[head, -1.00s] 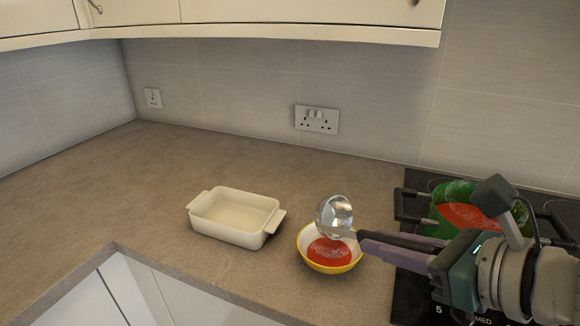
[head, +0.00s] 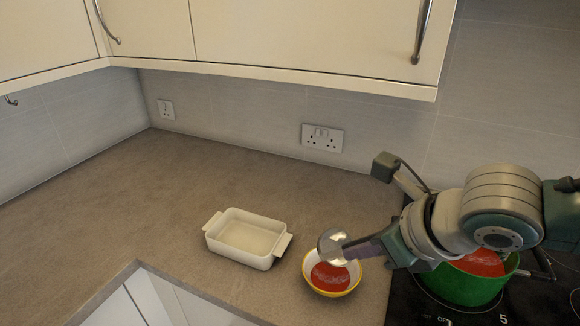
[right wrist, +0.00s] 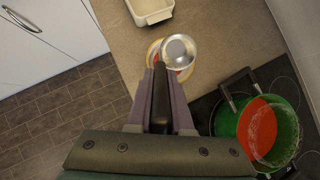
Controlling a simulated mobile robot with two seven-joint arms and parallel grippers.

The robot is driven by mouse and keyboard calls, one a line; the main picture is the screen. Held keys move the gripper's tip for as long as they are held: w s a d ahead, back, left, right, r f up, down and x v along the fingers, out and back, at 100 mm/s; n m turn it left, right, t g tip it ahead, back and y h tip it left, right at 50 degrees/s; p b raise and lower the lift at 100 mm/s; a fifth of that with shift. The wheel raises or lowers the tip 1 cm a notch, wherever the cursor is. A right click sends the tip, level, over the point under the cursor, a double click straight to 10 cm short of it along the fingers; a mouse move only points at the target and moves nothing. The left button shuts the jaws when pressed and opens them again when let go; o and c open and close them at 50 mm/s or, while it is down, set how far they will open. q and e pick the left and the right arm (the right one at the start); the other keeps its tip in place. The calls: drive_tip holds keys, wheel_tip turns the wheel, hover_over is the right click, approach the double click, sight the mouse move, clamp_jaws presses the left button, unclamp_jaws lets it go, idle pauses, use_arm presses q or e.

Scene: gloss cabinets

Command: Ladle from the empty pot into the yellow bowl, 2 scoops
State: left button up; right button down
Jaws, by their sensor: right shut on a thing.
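The yellow bowl (head: 331,292) stands on the counter with red liquid in it, and its yellow rim shows in part in the right wrist view (right wrist: 154,50). My right gripper (head: 352,251) is shut on the ladle (head: 331,244), whose shiny metal cup is over the bowl's back edge in the head view. In the right wrist view the ladle cup (right wrist: 179,51) covers most of the bowl. The green pot (head: 468,288) on the hob holds red liquid, so it is not empty. My arm hides part of the pot. My left gripper is not in view.
A white baking dish (head: 246,238) stands on the counter left of the bowl. The black hob (head: 428,308) lies to the right, under the pot. Cream wall cabinets (head: 270,45) hang above the back of the counter. The counter's left and back parts are clear.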

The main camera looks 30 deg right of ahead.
drive_tip(key=shift+w+a+r+g, duration=0.2)
drive_tip(key=shift+w+r+g, duration=0.6)
drive_tip(key=shift+w, duration=0.15)
use_arm(q)
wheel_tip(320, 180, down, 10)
drive_tip(key=b, duration=1.1)
use_arm(e)
drive_tip(key=w+a+r+g+h, duration=0.1)
drive_tip(key=w+r+g, duration=0.3)
drive_tip(key=w+g, duration=0.1)
drive_tip(key=shift+w+a+r+g+h, duration=0.3)
drive_tip(key=shift+w+g, duration=0.1)
drive_tip(key=shift+w, duration=0.15)
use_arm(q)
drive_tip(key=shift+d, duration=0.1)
